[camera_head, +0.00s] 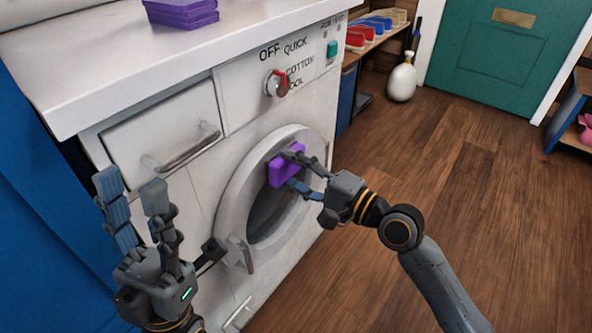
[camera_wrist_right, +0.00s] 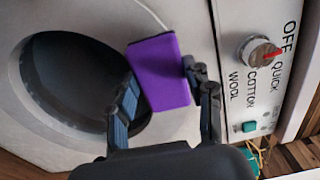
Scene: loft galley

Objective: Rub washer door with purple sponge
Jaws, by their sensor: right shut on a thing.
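The white washer has a round door with a pale ring (camera_head: 230,190) and a dark glass centre (camera_head: 272,215); the door looks closed. It also shows in the right wrist view, with its ring (camera_wrist_right: 25,120) and glass (camera_wrist_right: 75,80). My right gripper (camera_head: 293,170) is shut on the purple sponge (camera_head: 283,172). The sponge (camera_wrist_right: 159,72) is held between both fingers in the right wrist view, over the upper edge of the glass; I cannot tell whether it touches the door. My left gripper (camera_head: 135,190) is open and empty, with its fingers pointing up, in front of the drawer left of the door.
A red-marked knob (camera_head: 276,84) and a green button (camera_head: 332,50) are on the washer panel. The drawer handle (camera_head: 182,150) and door handle (camera_head: 240,254) stick out. Purple sponges (camera_head: 183,14) lie stacked on the counter (camera_head: 100,70).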

